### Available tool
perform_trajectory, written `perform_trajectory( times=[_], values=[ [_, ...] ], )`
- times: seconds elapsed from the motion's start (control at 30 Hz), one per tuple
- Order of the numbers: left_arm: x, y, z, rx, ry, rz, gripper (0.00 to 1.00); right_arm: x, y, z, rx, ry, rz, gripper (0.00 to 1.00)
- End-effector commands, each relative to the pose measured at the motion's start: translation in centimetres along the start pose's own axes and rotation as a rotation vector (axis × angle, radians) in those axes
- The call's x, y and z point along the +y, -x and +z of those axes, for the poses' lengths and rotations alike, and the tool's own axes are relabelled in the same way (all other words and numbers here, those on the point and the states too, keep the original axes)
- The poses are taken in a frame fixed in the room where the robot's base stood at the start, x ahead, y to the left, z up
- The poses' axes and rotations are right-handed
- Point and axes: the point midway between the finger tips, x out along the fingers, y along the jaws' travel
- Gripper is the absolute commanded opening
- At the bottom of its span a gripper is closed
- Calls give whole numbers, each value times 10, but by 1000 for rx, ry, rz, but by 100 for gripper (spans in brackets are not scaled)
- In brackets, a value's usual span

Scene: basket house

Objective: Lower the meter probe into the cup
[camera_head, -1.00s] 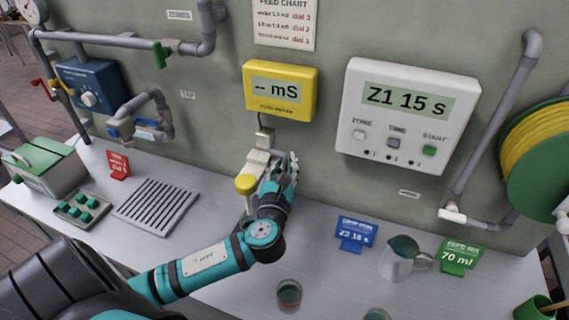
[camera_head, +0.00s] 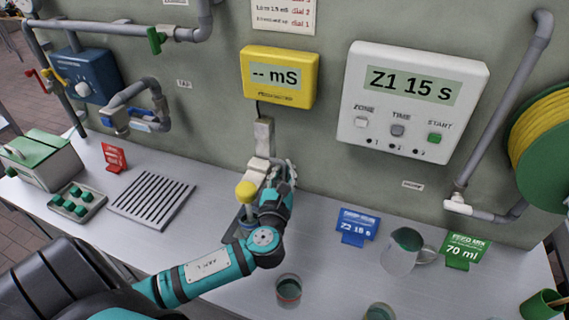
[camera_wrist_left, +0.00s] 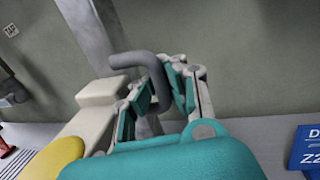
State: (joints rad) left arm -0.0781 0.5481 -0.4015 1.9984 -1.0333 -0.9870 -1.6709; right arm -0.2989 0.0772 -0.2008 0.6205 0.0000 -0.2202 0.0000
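The meter probe hangs below the yellow meter (camera_head: 279,77), which reads "-- mS". Its pale carriage (camera_head: 257,169) sits on a grey upright (camera_head: 264,135) against the wall and carries a yellow knob (camera_head: 246,191); both also show in the wrist view, carriage (camera_wrist_left: 101,92) and knob (camera_wrist_left: 52,160). My left gripper (camera_head: 284,172) is right beside the carriage. In the wrist view its fingers (camera_wrist_left: 160,92) close around a grey bent handle (camera_wrist_left: 150,62). The stem under the knob runs down to a dark base (camera_head: 232,232), partly hidden by my arm; I cannot make out a cup there.
Two glass cups, one with dark contents (camera_head: 289,289) and one at the front edge (camera_head: 379,312), stand on the bench. A blue card (camera_head: 357,227), a jug (camera_head: 404,252) and a green card (camera_head: 465,249) stand right. A slotted drain (camera_head: 152,202) lies left.

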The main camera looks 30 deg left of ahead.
Motion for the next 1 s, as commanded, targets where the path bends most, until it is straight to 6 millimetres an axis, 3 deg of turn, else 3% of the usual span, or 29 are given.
perform_trajectory(
  times=[0.03, 0.1, 0.4, 0.6, 0.87, 1.0],
  values=[
    [-1, 1, -12, 4, 0, -2, 0, -1, -8, 1, -1, 0, -1, 40],
    [0, 1, -16, 3, 1, -2, 0, -1, -9, 1, -1, -1, -1, 40],
    [-1, 1, -15, 1, 1, -3, 0, -1, -7, 2, -2, -1, -1, 40],
    [-1, 1, -14, 0, 1, -2, 23, 0, -7, 2, -2, -1, 0, 40],
    [0, 1, -14, -1, 1, -2, 23, 6, -7, 5, -5, 2, 7, 40],
    [-1, 14, -15, 1, 1, -4, 23, 5, -7, 4, -3, 1, 5, 40]
  ],
)
